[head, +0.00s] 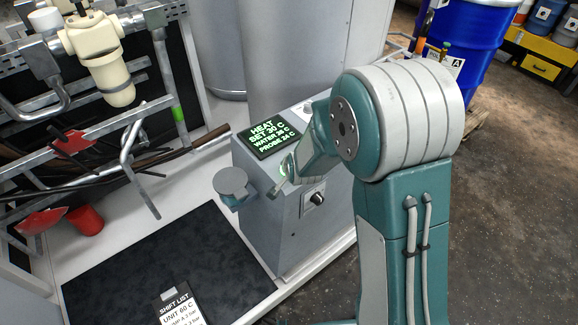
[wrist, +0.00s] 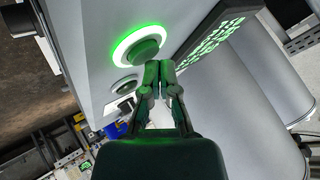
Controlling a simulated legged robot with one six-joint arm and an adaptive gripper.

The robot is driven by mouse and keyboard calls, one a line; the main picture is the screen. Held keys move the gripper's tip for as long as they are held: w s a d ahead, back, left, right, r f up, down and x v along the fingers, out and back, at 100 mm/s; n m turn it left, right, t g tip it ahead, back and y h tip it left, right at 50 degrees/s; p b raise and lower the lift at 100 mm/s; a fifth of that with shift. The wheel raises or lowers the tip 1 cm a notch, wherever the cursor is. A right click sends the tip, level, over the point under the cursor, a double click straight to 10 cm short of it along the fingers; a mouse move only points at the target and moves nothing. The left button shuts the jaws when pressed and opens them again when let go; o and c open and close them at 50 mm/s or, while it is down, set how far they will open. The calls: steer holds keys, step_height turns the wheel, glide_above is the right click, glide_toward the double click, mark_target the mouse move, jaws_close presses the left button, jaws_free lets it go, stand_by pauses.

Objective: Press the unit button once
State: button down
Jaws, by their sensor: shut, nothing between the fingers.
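The unit is a grey box (head: 258,196) with a dark display (head: 268,138) reading HEAT, SET 30 C, WATER 26 C, PROBE 24 C. In the wrist view, a round green button (wrist: 139,50) with a bright green ring sits on the unit's grey face. My gripper (wrist: 160,66) is shut and empty, its fingertips just beside the lower right edge of the button. I cannot tell whether they touch it. In the head view my gripper (head: 277,190) is over the unit near the display, and my arm hides much of the button area.
A second round control (wrist: 125,85) is close by the button. A black knob (head: 317,199) is on the unit's front. A shift list (head: 181,308) reading UNIT 60 C lies on the dark mat (head: 160,265). Pipework stands at left.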

steer(key=shift+r, duration=3)
steer(key=shift+s+r, duration=0.1)
steer(key=shift+r, duration=0.2)
steer(key=s+d+r+n+g, duration=0.2)
steer(key=s+d+r+n, duration=0.3)
steer(key=s+r, duration=0.65)
steer(key=s+d+r+n, duration=0.1)
steer(key=s+d, duration=0.2)
steer(key=s, duration=0.6)
steer(key=s+d+r+n+g+h, duration=0.1)
steer(key=s+d+r, duration=0.1)
steer(key=s, duration=0.6)
steer(key=shift+s+d+r+h, duration=0.3)
steer(key=shift+s+d, duration=0.05)
steer(key=shift+d, duration=0.2)
